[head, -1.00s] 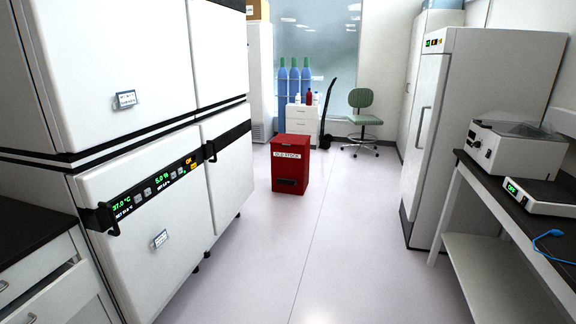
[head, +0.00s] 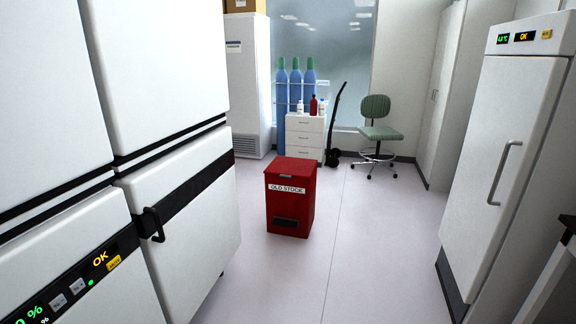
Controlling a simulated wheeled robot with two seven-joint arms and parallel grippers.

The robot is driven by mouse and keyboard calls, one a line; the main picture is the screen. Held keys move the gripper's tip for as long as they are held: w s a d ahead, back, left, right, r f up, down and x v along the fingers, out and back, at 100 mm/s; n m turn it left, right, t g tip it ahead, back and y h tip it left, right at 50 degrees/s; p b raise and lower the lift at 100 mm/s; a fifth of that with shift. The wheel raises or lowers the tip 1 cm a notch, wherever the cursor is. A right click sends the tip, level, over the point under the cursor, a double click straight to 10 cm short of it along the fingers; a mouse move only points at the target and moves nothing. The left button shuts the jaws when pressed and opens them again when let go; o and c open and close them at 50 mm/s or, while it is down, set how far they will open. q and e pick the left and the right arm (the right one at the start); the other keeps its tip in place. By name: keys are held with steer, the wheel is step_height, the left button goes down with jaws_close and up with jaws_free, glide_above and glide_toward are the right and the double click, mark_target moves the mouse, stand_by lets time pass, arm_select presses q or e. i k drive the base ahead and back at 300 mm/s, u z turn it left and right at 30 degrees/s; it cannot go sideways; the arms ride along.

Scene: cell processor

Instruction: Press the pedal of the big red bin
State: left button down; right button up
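The big red bin (head: 290,205) stands upright on the floor ahead, near the middle of the head view. It has a closed red lid (head: 292,168) and a white label (head: 287,189) reading "OLD STOCK". Low on its front is a dark recess (head: 286,224), where the pedal seems to be; its details are too small to tell. Neither of my grippers shows in the head view.
White incubators (head: 185,200) line the left side. A tall white fridge (head: 515,150) stands at the right. The floor (head: 350,270) between is clear up to the bin. Behind are white drawers (head: 304,140), blue cylinders (head: 296,95) and a green chair (head: 378,130).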

mark_target(276, 221)
steer(key=i, duration=3.2)
steer(key=z, duration=1.15)
